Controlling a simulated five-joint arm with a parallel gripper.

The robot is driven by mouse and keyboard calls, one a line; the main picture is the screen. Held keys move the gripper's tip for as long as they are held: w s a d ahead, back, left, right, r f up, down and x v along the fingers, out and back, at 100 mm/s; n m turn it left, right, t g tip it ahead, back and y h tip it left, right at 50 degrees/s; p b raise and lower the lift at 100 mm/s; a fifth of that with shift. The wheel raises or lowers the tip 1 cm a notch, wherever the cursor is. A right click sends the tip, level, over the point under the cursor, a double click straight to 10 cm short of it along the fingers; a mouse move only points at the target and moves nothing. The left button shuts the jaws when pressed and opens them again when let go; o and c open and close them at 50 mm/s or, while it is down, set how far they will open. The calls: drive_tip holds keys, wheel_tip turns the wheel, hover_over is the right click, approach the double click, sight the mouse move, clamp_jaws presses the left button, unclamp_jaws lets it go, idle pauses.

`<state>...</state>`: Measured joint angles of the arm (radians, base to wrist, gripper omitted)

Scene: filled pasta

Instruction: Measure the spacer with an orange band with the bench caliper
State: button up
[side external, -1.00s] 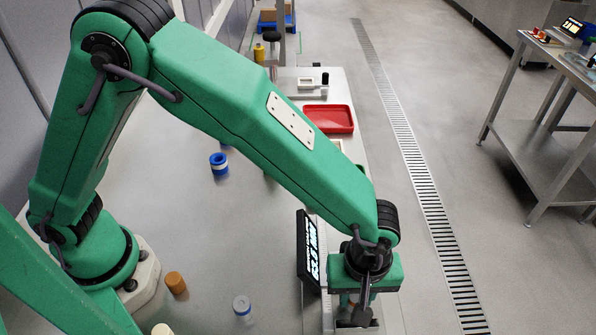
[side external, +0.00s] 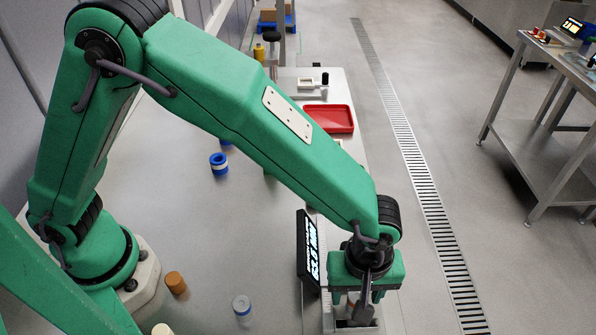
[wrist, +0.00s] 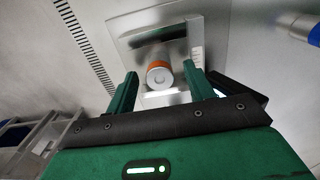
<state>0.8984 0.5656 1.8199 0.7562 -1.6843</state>
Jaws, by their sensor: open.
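The spacer with an orange band (wrist: 159,73) sits at the bench caliper (wrist: 196,30), its pale round end facing the wrist camera. It is between the caliper's metal parts; I cannot tell whether both jaws touch it. My gripper (wrist: 161,88) is open, with one green finger on each side of the spacer and a gap to each. In the side view my gripper (side external: 358,298) is above the caliper (side external: 347,327) and hides most of the spacer. The caliper's black display (side external: 308,250) is lit with white characters, seen at a steep angle.
A blue-and-white spacer (side external: 219,163), an orange-brown piece (side external: 176,282) and a grey-blue piece (side external: 241,305) stand on the bench. A red tray (side external: 329,119) lies farther back.

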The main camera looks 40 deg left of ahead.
wheel_tip(320, 180, up, 6)
drive_tip(key=shift+r, duration=0.25)
drive_tip(key=shift+a+r, duration=0.1)
drive_tip(key=shift+w+a+r, duration=0.2)
drive_tip(key=w+a+r+m+t+h, duration=0.1)
drive_tip(key=a+r+m, duration=0.1)
drive_tip(key=a+r, duration=0.6)
drive_tip(key=w+a+r+m+t, duration=0.15)
drive_tip(key=a+r, duration=0.25)
drive_tip(key=a, duration=0.7)
drive_tip(key=s+a+r+m+t, duration=0.1)
drive_tip(key=s+a, duration=0.3)
drive_tip(key=a, duration=0.4)
drive_tip(key=s+a+r+m+t+y, duration=0.1)
drive_tip(key=s+a+m, duration=0.3)
drive_tip(key=a, duration=0.4)
drive_tip(key=shift+s+a+r+t, duration=0.25)
drive_tip(key=shift+s+t, duration=0.3)
drive_tip(key=shift+s, duration=0.05)
